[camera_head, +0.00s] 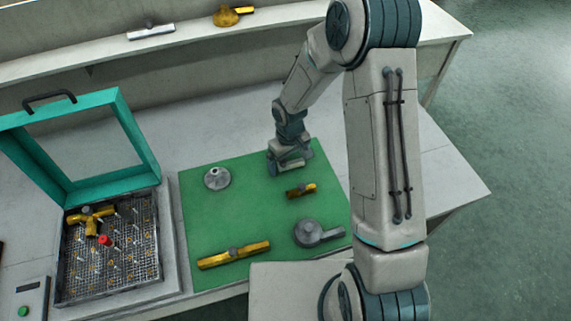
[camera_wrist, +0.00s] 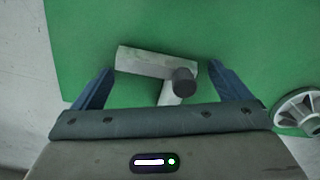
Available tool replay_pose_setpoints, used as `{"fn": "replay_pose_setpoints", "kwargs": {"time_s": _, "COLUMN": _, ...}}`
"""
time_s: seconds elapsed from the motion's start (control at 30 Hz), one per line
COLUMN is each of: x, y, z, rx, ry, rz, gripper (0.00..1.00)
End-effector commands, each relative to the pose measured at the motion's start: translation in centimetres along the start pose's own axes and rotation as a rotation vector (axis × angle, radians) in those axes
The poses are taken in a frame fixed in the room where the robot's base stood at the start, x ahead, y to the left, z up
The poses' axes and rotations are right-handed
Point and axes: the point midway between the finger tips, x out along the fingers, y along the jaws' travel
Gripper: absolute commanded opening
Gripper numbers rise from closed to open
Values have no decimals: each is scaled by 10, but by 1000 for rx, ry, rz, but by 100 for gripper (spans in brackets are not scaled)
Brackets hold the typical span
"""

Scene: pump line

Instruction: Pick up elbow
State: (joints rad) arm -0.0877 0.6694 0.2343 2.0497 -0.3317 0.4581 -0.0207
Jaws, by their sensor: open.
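The elbow (camera_wrist: 150,62) is a light grey L-shaped piece with a dark round stub at its corner, lying on the green mat (camera_head: 245,215). In the wrist view my gripper (camera_wrist: 162,68) is open, with one finger to the left of the elbow and one to the right. Both fingers look apart from it. The lower end of the elbow is hidden by the gripper body. In the head view my gripper (camera_head: 288,165) is low over the far right part of the mat and largely covers the elbow there.
On the mat are a silver flanged part (camera_head: 217,178), a short brass fitting (camera_head: 301,190), a grey round part with a spout (camera_head: 310,233) and a long brass pipe (camera_head: 233,255). An open teal-lidded case (camera_head: 143,150) stands left. A back shelf (camera_head: 190,38) holds two parts.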

Motion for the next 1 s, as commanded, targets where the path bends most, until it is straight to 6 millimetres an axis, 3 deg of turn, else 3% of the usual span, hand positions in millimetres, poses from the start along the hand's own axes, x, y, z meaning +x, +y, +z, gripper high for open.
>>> {"fn": "replay_pose_setpoints", "kwargs": {"time_s": 0.13, "x": -1, "y": 0, "z": 0, "rx": 0, "ry": 1, "rz": 0, "gripper": 96}}
{"fn": "replay_pose_setpoints", "kwargs": {"time_s": 0.17, "x": -1, "y": 0, "z": 0, "rx": 0, "ry": 1, "rz": 0, "gripper": 91}}
{"fn": "replay_pose_setpoints", "kwargs": {"time_s": 0.3, "x": -1, "y": 0, "z": 0, "rx": 0, "ry": 0, "rz": 0, "gripper": 52}}
{"fn": "replay_pose_setpoints", "kwargs": {"time_s": 0.33, "x": -1, "y": 0, "z": 0, "rx": -1, "ry": 0, "rz": 0, "gripper": 50}}
{"fn": "replay_pose_setpoints", "kwargs": {"time_s": 0.73, "x": -7, "y": 0, "z": 0, "rx": -1, "ry": 1, "rz": 0, "gripper": 50}}
{"fn": "replay_pose_setpoints", "kwargs": {"time_s": 1.0, "x": -40, "y": 0, "z": -1, "rx": -2, "ry": 2, "rz": 1, "gripper": 50}}
